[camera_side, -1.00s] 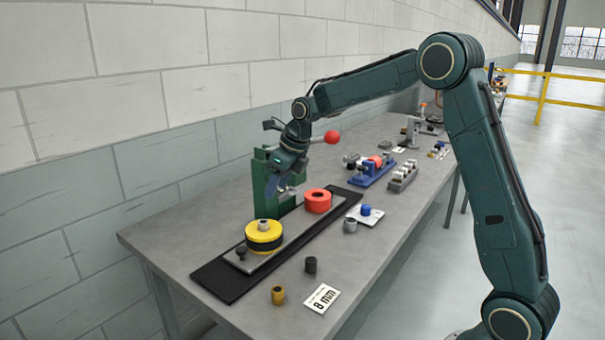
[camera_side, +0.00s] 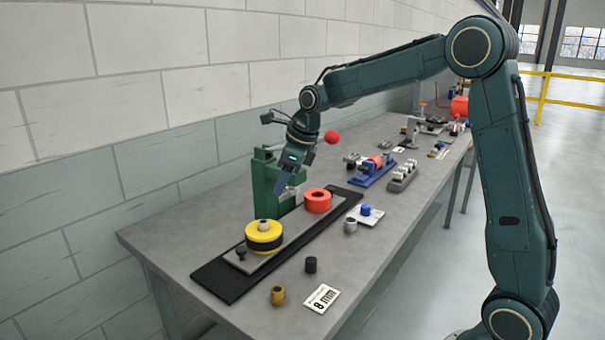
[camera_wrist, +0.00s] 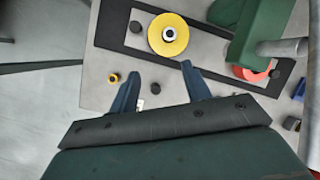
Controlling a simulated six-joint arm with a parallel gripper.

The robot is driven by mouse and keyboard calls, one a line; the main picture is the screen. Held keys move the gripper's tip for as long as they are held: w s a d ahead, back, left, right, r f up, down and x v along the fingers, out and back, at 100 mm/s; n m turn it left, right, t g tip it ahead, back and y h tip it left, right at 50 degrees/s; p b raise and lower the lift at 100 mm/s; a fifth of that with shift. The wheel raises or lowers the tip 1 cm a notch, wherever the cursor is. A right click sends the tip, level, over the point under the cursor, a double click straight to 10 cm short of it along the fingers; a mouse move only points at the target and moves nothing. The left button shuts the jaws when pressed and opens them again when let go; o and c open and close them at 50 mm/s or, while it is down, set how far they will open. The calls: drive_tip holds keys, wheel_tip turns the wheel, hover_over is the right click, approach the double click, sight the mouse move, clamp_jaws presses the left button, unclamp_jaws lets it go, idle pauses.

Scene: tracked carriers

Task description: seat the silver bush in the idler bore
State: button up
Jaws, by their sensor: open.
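A silver bush (camera_side: 263,224) stands upright at the centre of the yellow wheel (camera_side: 267,238), its top above the wheel face. I cannot tell how deep it sits. In the wrist view it is a pale ring (camera_wrist: 169,34) with a dark hole, within the yellow wheel (camera_wrist: 160,44). A red wheel (camera_side: 317,201) with a dark bore lies farther along the same plate. My gripper (camera_side: 281,191) is above the plate, in front of the green press and apart from both wheels. In the wrist view its two blue fingers (camera_wrist: 158,70) are spread and empty.
A green press (camera_side: 264,180) with a red-knobbed lever (camera_side: 332,137) stands behind the plate. A grey bush (camera_side: 350,226) stands by a white tray (camera_side: 376,216) with a blue piece. A black cylinder (camera_side: 310,265), brass bush (camera_side: 278,295) and label card (camera_side: 322,297) lie in front.

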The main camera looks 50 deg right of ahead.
drive_tip(key=s+a+r+n, duration=0.3)
drive_tip(key=s+r+n, duration=0.2)
drive_tip(key=s+n, duration=0.3)
drive_tip(key=s+a+f+n, duration=0.1)
drive_tip(key=s+a+n, duration=0.1)
drive_tip(key=s+n, duration=0.9)
drive_tip(key=s+a+n+t, duration=0.1)
drive_tip(key=s+a+n, duration=0.1)
drive_tip(key=s+n, duration=0.9)
drive_tip(key=shift+s+a+f+h, duration=0.15)
drive_tip(key=shift+s+f+h, duration=0.25)
drive_tip(key=shift+s, duration=0.55)
